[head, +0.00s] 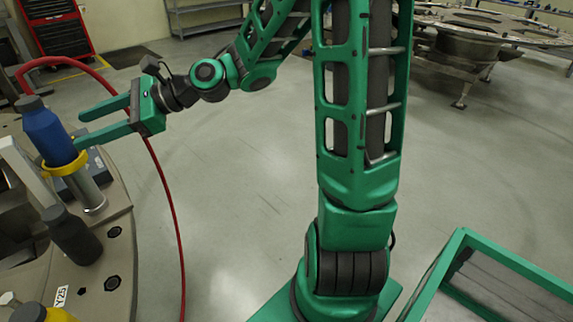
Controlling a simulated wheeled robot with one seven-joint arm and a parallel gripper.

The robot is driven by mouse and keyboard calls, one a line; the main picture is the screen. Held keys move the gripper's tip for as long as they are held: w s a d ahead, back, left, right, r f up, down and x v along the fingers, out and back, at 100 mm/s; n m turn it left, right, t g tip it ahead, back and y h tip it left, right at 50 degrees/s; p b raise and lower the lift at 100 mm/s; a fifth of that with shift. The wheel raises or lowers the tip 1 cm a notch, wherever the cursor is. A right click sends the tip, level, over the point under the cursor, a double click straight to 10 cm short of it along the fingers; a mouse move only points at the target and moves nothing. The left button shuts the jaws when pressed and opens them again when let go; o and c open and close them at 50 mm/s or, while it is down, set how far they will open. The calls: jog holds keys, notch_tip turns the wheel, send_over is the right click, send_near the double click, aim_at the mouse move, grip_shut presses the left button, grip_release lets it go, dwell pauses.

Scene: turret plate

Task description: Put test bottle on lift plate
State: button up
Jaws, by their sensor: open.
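A blue bottle with a dark cap (45,132) stands tilted in the picture at the left, its lower end at a yellow ring (66,166) on top of a silver cylinder (91,192). This is likely the test bottle. My gripper (80,128) is open, with its two green fingers pointing left toward the bottle. The fingertips are close to its right side; whether the lower one touches it I cannot tell. No part clearly marked as the lift plate shows; whether the bottle rests on it is hidden by the ring.
A dark grey bottle (72,236) stands on the round turret plate (118,262). A yellow-topped item (42,313) is cut off below it. A red hose (164,190) curves over the floor beside the plate. A green frame (505,262) stands lower right.

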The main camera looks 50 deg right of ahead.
jog(key=s+d+f+n+g+h, duration=0.1)
jog(key=s+d+f+n+h, duration=0.3)
jog(key=d+f, duration=0.25)
jog(key=s+d+f+n+g+h, duration=0.2)
jog(key=s+d+f+n+h, duration=0.2)
jog(key=d+f, duration=0.25)
jog(key=s+d+n+g+h, duration=0.2)
jog(key=s+d+n, duration=0.1)
jog(key=s+d, duration=0.6)
jog(key=s+d+n+g+h, duration=0.2)
jog(key=s+d, duration=0.7)
jog(key=s, duration=0.6)
jog(key=shift+d+r+n+g+h, duration=0.3)
jog(key=shift+r+n+h, duration=0.15)
jog(key=shift+n, duration=0.25)
jog(key=shift+w, duration=0.1)
